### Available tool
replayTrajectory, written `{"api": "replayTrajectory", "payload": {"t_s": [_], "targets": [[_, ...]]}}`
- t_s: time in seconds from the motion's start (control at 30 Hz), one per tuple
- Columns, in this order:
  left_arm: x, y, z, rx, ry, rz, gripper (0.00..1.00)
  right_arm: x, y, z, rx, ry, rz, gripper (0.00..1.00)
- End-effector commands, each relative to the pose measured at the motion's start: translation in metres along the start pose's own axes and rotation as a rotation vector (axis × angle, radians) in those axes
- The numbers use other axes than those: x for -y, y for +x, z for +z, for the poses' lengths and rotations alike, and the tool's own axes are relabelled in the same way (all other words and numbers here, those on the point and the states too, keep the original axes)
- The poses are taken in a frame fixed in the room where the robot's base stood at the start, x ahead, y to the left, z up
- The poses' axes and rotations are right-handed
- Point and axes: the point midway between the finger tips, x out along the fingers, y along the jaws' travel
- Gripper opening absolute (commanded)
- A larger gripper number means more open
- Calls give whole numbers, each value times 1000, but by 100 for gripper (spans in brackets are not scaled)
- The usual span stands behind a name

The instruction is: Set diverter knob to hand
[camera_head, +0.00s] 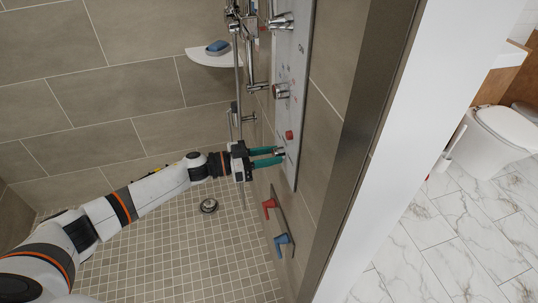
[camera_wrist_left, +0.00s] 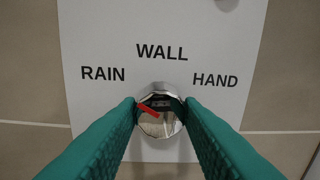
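The diverter knob (camera_wrist_left: 160,122) is a round chrome knob on the white panel, below the printed words RAIN, WALL and HAND. Its red pointer (camera_wrist_left: 148,110) slants up and left, toward the RAIN side. HAND (camera_wrist_left: 215,80) is printed at the upper right. My left gripper (camera_wrist_left: 161,104) has its two green fingers apart, one on each side of the knob; I cannot tell if they touch it. In the head view my left gripper (camera_head: 284,156) reaches the lower part of the shower panel, and its fingers partly hide the knob. My right gripper is not in view.
The shower panel (camera_head: 292,80) carries chrome knobs above and a red button (camera_head: 289,135) just above my fingers. A red handle (camera_head: 269,207) and a blue handle (camera_head: 282,242) stick out below. A corner shelf (camera_head: 222,58) holds a blue item.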

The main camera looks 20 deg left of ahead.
Motion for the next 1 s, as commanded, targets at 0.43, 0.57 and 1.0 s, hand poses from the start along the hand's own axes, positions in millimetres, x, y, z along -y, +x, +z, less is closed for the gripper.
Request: {"api": "replayTrajectory", "payload": {"t_s": [0.43,0.57,1.0], "targets": [[0,0,0,-2,83,0,10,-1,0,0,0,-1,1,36],[0,0,1,-5,168,1,10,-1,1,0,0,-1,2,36],[0,0,0,-21,576,2,10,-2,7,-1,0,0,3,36]]}}
